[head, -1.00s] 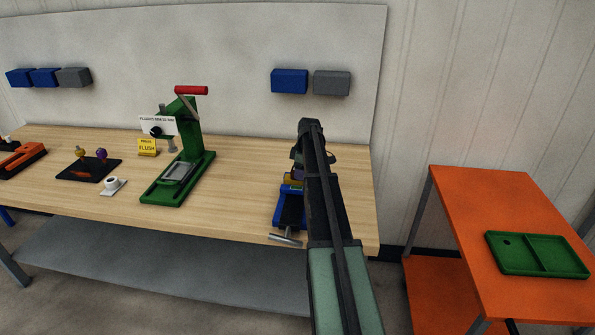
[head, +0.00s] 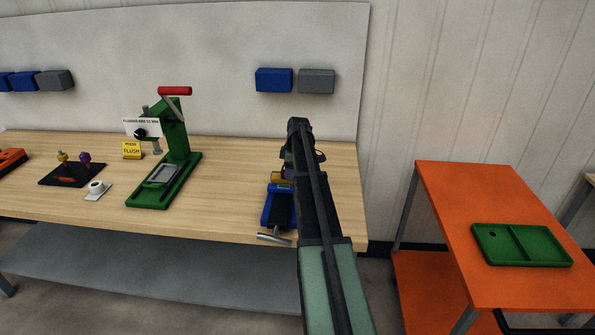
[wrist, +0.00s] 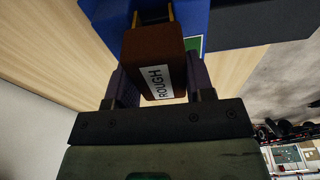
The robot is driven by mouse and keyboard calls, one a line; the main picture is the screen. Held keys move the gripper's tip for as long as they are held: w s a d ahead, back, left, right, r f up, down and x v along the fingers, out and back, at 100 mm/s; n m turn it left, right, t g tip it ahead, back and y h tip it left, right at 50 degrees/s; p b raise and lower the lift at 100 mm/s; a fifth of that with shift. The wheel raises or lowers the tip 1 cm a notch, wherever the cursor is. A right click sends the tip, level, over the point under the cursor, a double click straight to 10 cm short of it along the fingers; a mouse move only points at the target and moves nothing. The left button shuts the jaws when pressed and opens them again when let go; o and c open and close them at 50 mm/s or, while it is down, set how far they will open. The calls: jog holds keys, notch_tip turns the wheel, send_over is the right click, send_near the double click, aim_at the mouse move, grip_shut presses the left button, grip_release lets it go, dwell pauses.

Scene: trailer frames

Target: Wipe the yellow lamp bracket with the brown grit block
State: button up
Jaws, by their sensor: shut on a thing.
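My gripper (wrist: 160,78) is shut on the brown grit block (wrist: 150,48), which carries a white label reading ROUGH. The yellow lamp bracket (head: 279,177) sits at the blue vise (head: 268,206) on the bench in the head view. In the wrist view, yellow edges (wrist: 170,12) of it show right at the far end of the block, against the blue vise (wrist: 110,18). Block and bracket look very close; whether they touch is unclear. My arm covers much of the vise and hides the block in the head view.
A green press (head: 168,160) with a red handle stands left of the vise. An orange cart (head: 450,190) with a green tray (head: 520,262) stands right.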

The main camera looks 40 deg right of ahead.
aim_at(275, 175)
jog(key=shift+w+a, duration=1.95)
jog(key=shift+w, duration=0.1)
notch_tip(275, 175, up, 6)
jog(key=p, duration=0.6)
jog(key=shift+d, duration=0.1)
notch_tip(275, 175, up, 3)
jog(key=p, duration=0.3)
